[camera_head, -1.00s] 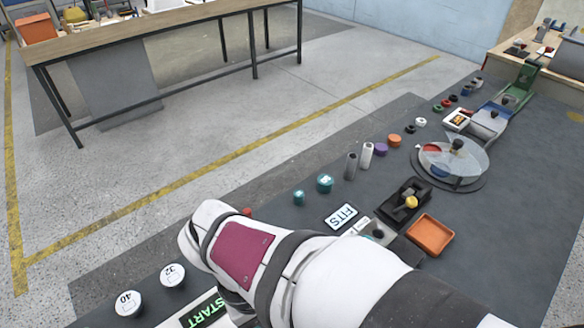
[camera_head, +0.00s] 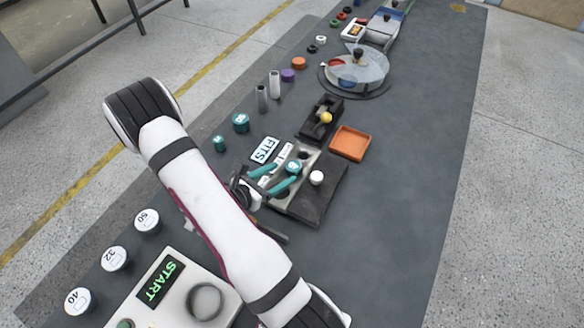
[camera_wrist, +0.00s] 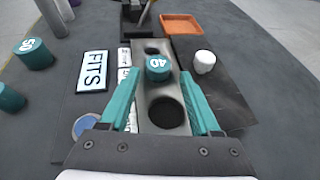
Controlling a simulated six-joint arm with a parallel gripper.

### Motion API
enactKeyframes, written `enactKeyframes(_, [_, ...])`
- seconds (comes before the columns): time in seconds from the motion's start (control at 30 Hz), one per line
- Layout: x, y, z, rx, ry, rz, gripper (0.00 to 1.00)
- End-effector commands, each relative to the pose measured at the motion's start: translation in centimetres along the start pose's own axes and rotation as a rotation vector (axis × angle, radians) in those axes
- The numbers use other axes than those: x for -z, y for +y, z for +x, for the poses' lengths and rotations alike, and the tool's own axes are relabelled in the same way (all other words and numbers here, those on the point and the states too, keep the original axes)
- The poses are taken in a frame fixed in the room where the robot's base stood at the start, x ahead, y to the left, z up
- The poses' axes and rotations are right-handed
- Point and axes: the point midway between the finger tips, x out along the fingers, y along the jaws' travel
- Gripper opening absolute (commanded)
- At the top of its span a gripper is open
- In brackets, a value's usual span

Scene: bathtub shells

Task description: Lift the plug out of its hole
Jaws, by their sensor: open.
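A teal plug marked 40 (camera_wrist: 158,68) sits at a grey plate with a row of round holes (camera_wrist: 143,97); its lower part is hidden. It also shows in the head view (camera_head: 293,168). My gripper (camera_wrist: 158,75) is open, its two teal fingers pointing at the plug, one tip to each side of it with gaps. I cannot tell how far the tips are above the plate. In the head view, my gripper (camera_head: 281,176) reaches in over the plate from the left. An empty dark hole (camera_wrist: 167,112) lies nearer the wrist, between the fingers, and another (camera_wrist: 152,48) lies beyond the plug.
A white knob-like piece (camera_wrist: 204,61) stands right of the plate on a dark board (camera_wrist: 225,95). A FITS sign (camera_wrist: 92,71) lies left. Teal plugs (camera_wrist: 33,53) stand farther left. An orange tray (camera_head: 351,143) and black fixture (camera_head: 322,118) are beyond. The table's right side is clear.

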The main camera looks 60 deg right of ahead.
Motion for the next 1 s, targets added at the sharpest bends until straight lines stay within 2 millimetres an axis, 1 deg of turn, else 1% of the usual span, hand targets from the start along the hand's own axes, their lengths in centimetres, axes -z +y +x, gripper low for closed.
enactKeyframes(0.1, [0.1,0.1,2.5,0.005,0.001,0.002,0.64])
enactKeyframes(0.2, [0.2,0.2,4.2,0.004,0.000,0.002,0.64])
enactKeyframes(0.3, [0.1,0.2,4.9,0.002,0.000,0.002,0.64])
enactKeyframes(0.47, [0.1,0.3,4.9,0.000,0.000,0.002,0.64])
enactKeyframes(0.5, [0.1,0.3,4.8,0.000,0.000,0.002,0.60])
enactKeyframes(0.57, [0.1,0.3,4.8,0.001,0.000,0.002,0.49])
enactKeyframes(0.6, [0.1,0.3,4.8,0.001,0.000,0.002,0.42])
enactKeyframes(0.67, [0.1,0.3,4.8,0.001,0.000,0.002,0.31])
enactKeyframes(0.7, [0.1,0.3,4.8,0.001,0.000,0.002,0.24])
enactKeyframes(0.83, [0.1,0.3,4.8,0.001,0.000,0.002,0.01])
enactKeyframes(1.0, [0.1,0.3,4.8,0.001,0.000,0.002,0.00])
